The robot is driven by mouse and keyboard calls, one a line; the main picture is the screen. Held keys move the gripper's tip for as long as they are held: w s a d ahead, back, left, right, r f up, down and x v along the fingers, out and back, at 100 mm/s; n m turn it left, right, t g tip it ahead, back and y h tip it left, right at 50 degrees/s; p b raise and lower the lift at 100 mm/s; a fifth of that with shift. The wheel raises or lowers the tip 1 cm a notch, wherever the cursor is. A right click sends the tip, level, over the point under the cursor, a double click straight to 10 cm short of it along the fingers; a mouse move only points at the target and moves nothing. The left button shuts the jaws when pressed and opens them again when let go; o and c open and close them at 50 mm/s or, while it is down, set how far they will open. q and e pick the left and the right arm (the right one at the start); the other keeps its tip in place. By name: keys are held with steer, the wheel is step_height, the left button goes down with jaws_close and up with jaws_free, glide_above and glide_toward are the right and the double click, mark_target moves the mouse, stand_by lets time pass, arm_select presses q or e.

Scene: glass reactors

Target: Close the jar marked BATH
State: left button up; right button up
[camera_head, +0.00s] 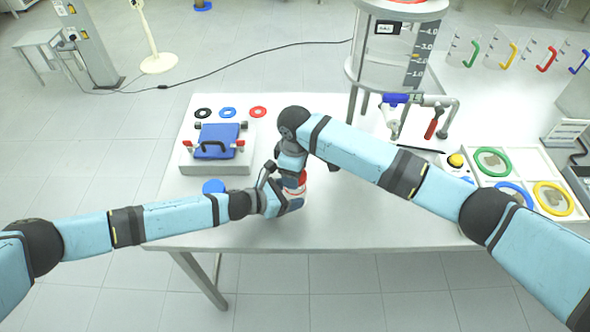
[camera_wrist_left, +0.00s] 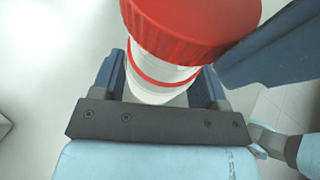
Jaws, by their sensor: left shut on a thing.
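A white jar (camera_head: 304,187) with red bands stands or is held near the front of the table, mostly hidden by my arms. In the left wrist view the jar's white body (camera_wrist_left: 150,92) shows with a red ribbed lid (camera_wrist_left: 190,28) at its top. No BATH label is readable. My left gripper (camera_head: 283,204) is shut on the jar's body, one finger on each side. My right gripper (camera_head: 291,172) is over the jar's top. One of its blue fingers shows beside the lid in the left wrist view; its opening cannot be made out.
A blue disc (camera_head: 213,186) lies left of the jar. Behind it is a box with a blue lid and red clamps (camera_head: 217,142), with three small rings beyond. A glass reactor (camera_head: 385,50) stands at the back. A tray (camera_head: 510,168) with coloured rings is at right.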

steer(key=shift+f, duration=0.8)
steer(key=shift+f, duration=0.6)
arm_select(q)
steer(key=c, duration=0.5)
arm_select(e)
steer(key=o, duration=0.6)
arm_select(q)
steer(key=shift+o, duration=0.2)
arm_select(e)
steer(key=shift+o, duration=1.4)
steer(key=shift+s+a, duration=0.1)
steer(key=shift+a+r, duration=0.1)
steer(key=shift+r, duration=2.2)
